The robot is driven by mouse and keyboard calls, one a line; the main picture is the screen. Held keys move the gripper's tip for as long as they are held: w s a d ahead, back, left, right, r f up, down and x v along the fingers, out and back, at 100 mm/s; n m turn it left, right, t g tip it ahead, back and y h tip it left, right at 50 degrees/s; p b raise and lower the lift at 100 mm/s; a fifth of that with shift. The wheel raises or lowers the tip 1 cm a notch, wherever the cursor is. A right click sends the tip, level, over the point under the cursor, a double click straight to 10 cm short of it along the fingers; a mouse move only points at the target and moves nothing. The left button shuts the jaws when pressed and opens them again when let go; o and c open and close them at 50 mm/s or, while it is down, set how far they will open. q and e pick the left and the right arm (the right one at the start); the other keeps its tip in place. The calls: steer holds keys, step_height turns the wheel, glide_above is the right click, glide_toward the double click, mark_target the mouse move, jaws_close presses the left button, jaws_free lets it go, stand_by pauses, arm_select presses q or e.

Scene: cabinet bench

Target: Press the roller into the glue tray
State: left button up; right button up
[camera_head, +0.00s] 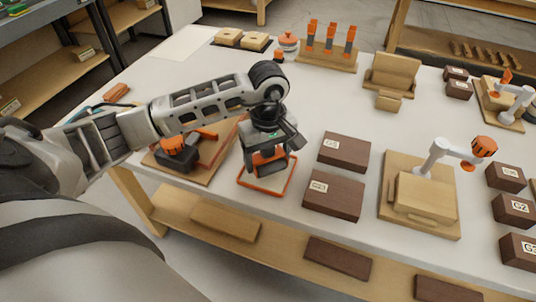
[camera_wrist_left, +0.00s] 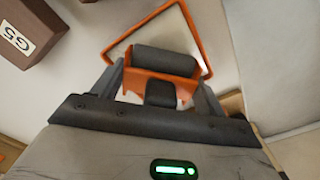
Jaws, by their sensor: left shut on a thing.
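The glue tray (camera_head: 248,183) is a shallow tray with an orange rim and a pale floor on the bench. It also shows in the left wrist view (camera_wrist_left: 193,27). My left gripper (camera_head: 270,152) points down above the tray. It is shut on the orange and dark grey roller, whose dark cylinder (camera_wrist_left: 165,60) lies over the tray in the left wrist view. In the head view the roller (camera_head: 262,176) is low over the tray; I cannot tell whether it touches the floor. My right gripper is not in view.
Dark brown blocks (camera_head: 333,195) stand right of the tray. A wooden board (camera_head: 215,160) with an orange and black device (camera_head: 178,153) lies left of it. A wooden fixture (camera_head: 425,195) is farther right. A rack of orange-handled tools (camera_head: 328,55) stands at the back.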

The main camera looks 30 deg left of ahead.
arm_select(q)
steer(key=shift+f+b, duration=0.55)
stand_by(0.6)
steer(key=shift+f+b, duration=0.15)
steer(key=shift+b, duration=0.15)
stand_by(1.2)
steer(key=shift+r+p, duration=0.6)
steer(key=shift+r, duration=0.3)
step_height(320, 180, up, 2)
steer(key=shift+r+p, duration=0.1)
steer(key=shift+p, duration=0.5)
steer(key=shift+r+p, duration=0.9)
steer(key=shift+r, duration=0.7)
